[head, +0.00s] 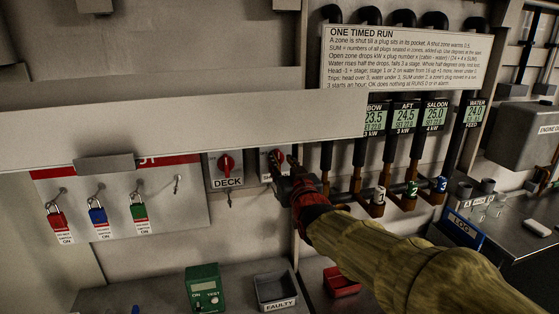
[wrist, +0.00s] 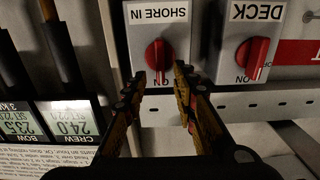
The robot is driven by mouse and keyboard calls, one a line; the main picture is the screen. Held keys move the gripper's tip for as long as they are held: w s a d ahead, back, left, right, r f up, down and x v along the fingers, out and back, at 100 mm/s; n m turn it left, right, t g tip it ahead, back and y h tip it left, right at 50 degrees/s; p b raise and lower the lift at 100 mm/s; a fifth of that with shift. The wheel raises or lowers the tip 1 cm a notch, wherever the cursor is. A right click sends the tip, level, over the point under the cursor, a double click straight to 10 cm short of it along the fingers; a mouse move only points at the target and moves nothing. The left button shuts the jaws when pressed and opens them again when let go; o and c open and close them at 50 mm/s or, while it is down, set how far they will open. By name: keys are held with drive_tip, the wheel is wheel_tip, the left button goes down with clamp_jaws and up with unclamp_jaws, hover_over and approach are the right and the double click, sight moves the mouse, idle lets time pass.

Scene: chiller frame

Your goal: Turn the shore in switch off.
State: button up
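The shore in switch is a grey box with a red rotary knob (wrist: 159,54). Its label shows upside down in the wrist view, and the knob's grip stands about in line with the box, towards a partly hidden ON mark. My gripper (wrist: 160,78) is open, with one finger on each side of the knob's lower part in that view. I cannot tell if either finger touches it. In the head view my gripper (head: 284,170) is at the switch box (head: 266,178) and covers much of its knob and label.
The similar DECK switch (head: 226,164) is close on the left. Padlocks hang on a board (head: 195,214) further left. Pipes (head: 357,155) and display panels stand on the right. A pale horizontal panel (head: 180,125) crosses the head view above the switches. A FAULTY bin (head: 275,288) stands below.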

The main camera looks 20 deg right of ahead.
sight(279, 157)
drive_tip(key=shift+w, duration=1.5)
drive_tip(key=shift+c, duration=0.3)
clamp_jaws()
